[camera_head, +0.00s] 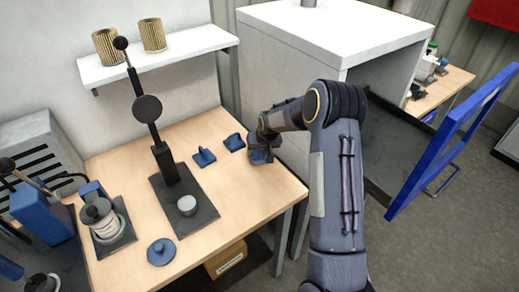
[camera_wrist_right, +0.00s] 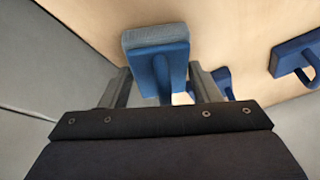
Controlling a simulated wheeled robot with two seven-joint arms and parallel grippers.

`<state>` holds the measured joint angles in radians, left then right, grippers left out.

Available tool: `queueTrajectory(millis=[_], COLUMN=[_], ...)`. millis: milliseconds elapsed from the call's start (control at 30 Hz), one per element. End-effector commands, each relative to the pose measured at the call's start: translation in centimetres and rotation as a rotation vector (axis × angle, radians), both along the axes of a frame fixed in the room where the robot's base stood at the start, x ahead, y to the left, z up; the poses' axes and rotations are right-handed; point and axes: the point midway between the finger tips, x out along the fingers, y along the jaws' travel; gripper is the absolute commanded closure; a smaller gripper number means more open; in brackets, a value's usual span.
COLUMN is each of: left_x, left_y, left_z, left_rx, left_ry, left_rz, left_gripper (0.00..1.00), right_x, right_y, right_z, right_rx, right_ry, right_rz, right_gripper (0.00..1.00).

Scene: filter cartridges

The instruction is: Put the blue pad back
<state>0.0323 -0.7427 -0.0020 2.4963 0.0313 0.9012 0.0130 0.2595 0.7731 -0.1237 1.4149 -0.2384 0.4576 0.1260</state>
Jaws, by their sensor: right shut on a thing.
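My right gripper (camera_head: 262,147) is at the back right of the wooden table, beside the white cabinet. It is shut on a blue pad (camera_head: 260,157). In the right wrist view the pad (camera_wrist_right: 157,48), with a grey layer on its face and a raised blue handle, sits between the two fingers (camera_wrist_right: 162,86). I cannot tell whether the pad touches the table. Two other blue pieces with handles, one (camera_head: 203,158) nearer the press and one (camera_head: 234,142) nearer my gripper, lie on the table. My left gripper is not in view.
A black lever press (camera_head: 170,185) with a light puck (camera_head: 187,204) stands left of the pads. A round blue piece (camera_head: 161,252) lies near the front edge. A white shelf (camera_head: 185,52) holds two cartridges (camera_head: 153,34). The table's right front is clear.

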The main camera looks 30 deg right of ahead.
Motion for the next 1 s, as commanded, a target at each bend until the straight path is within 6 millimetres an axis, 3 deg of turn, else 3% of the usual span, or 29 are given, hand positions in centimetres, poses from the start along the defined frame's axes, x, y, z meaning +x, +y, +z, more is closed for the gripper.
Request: queueTrajectory(millis=[200, 233, 400, 767, 1000], left_x=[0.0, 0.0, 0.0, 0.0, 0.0], left_y=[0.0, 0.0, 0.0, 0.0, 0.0], left_z=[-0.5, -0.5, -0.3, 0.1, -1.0], left_rx=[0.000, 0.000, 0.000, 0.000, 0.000], left_ry=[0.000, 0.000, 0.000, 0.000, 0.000], left_rz=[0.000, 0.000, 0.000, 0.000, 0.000], left_gripper=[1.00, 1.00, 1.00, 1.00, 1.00], right_x=[0.0, 0.0, 0.0, 0.0, -1.7], right_y=[0.0, 0.0, 0.0, 0.0, 0.1], right_z=[-0.3, -0.3, -0.2, 0.4, 4.2], right_rx=[-0.001, 0.000, 0.000, -0.001, -0.001], right_ry=[-0.001, 0.000, 0.000, -0.001, -0.005], right_rz=[0.001, 0.001, 0.001, 0.001, 0.001], right_gripper=[0.69, 0.43, 0.22, 0.22, 0.22])
